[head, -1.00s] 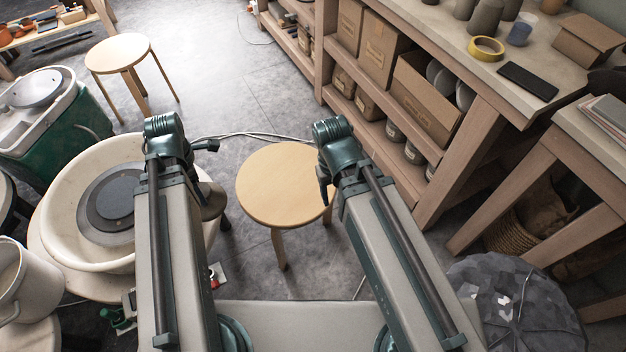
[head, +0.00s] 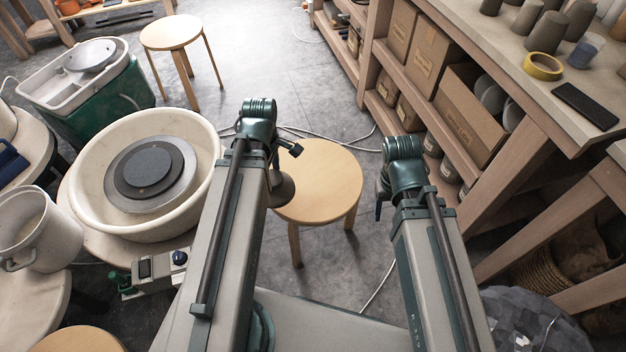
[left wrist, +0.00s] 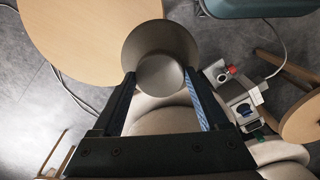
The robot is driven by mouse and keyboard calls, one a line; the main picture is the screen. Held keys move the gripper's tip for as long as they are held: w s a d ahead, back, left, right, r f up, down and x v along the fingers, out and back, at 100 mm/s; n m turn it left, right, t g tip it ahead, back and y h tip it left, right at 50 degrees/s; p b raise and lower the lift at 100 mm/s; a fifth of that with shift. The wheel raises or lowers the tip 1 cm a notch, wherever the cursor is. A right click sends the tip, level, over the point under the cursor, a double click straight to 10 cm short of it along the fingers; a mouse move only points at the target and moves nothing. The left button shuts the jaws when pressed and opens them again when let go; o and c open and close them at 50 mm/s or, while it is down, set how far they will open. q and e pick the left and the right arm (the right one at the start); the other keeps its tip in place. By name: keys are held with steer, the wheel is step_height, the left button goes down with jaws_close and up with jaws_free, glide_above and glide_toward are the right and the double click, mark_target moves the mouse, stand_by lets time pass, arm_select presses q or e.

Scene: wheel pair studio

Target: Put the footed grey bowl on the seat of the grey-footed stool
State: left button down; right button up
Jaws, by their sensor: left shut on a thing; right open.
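The footed grey bowl (left wrist: 160,45) is held between the fingers of my left gripper (left wrist: 160,76), its round foot facing the wrist camera. In the head view the bowl (head: 283,191) shows partly behind my left arm, overlapping the left edge of the near stool's round wooden seat (head: 325,180). That seat also shows in the left wrist view (left wrist: 75,35), beside and behind the bowl; the height gap is unclear. A second stool (head: 171,33) stands further back. The foot colours of both stools are too small to tell. My right gripper (head: 382,195) is open, right of the near stool, mostly hidden.
A pottery wheel (head: 92,200) with a cream basin stands left of my left arm. A white bucket (head: 35,230) is at far left. Shelving with cardboard boxes (head: 470,120) rises at the right. A cable crosses the floor behind the near stool. Floor between the stools is clear.

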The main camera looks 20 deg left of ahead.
arm_select(q)
steer(key=d+f+m+b, duration=0.6)
steer(key=d+f+m, duration=0.1)
steer(key=m, duration=0.4)
steer(key=shift+w+d+f+m+b, duration=0.3)
steer(key=shift+d+m+b, duration=0.1)
steer(key=shift+d, duration=0.1)
arm_select(e)
step_height(320, 180, down, 8)
steer(key=shift+r, duration=0.15)
